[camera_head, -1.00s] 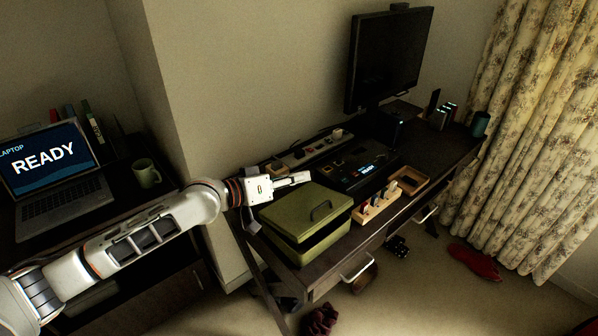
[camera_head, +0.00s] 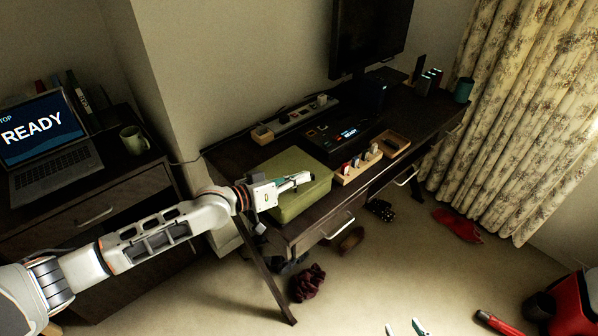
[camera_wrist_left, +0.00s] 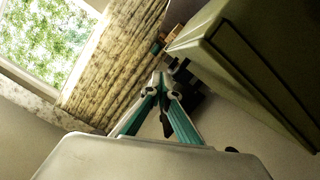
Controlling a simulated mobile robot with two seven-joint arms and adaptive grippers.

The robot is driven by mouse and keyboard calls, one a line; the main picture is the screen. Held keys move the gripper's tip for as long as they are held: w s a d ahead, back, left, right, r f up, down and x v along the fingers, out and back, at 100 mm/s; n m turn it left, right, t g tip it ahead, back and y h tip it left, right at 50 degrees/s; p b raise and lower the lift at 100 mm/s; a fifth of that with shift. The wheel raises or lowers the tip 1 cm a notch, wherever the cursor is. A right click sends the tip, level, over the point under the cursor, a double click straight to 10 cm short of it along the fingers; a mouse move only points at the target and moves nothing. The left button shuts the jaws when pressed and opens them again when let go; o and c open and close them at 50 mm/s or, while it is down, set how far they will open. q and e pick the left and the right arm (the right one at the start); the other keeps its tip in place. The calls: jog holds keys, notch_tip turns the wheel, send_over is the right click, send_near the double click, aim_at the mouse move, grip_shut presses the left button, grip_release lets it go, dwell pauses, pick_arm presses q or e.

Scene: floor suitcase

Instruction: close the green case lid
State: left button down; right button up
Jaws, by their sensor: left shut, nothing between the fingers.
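The green case (camera_head: 310,197) stands on the near left part of the dark desk. Its lid (camera_head: 306,163) looks lowered, lying flat or nearly flat; the head view does not show a clear gap. My left gripper (camera_head: 307,178) is shut and empty, at the near side of the lid and covering part of it. In the left wrist view the closed fingertips (camera_wrist_left: 160,78) are beside the green case (camera_wrist_left: 245,55), which shows a dark seam along its side. I cannot tell whether they touch. My right gripper (camera_head: 405,328) shows only fingertips at the bottom edge, spread apart.
A wooden block rack (camera_head: 358,168) and a wooden tray (camera_head: 394,145) stand right of the case. A black device (camera_head: 337,132) is behind it. A laptop (camera_head: 45,140) and mug (camera_head: 134,139) are on the left desk. Shoes and cloths lie on the floor.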

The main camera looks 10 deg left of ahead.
pick_arm(q)
jog(key=shift+s+d+f, duration=0.1)
jog(key=shift+f, duration=0.2)
jog(key=shift+s+a, duration=0.25)
jog(key=shift+a, duration=0.1)
jog(key=v, duration=1.1)
jog(key=s+d+f+t+y, duration=0.1)
jog(key=s+d+f, duration=0.1)
jog(key=s+f, duration=0.25)
jog(key=s+d+f+y, duration=0.1)
jog(key=s+d+f, duration=0.2)
jog(key=f, duration=0.2)
jog(key=s+a+f+m+g+y, duration=0.1)
jog(key=s+a+f+y, duration=0.4)
jog(key=s+f, duration=0.7)
jog(key=shift+s+a+y, duration=0.3)
jog(key=shift+a+y, duration=0.1)
jog(key=shift+a, duration=0.2)
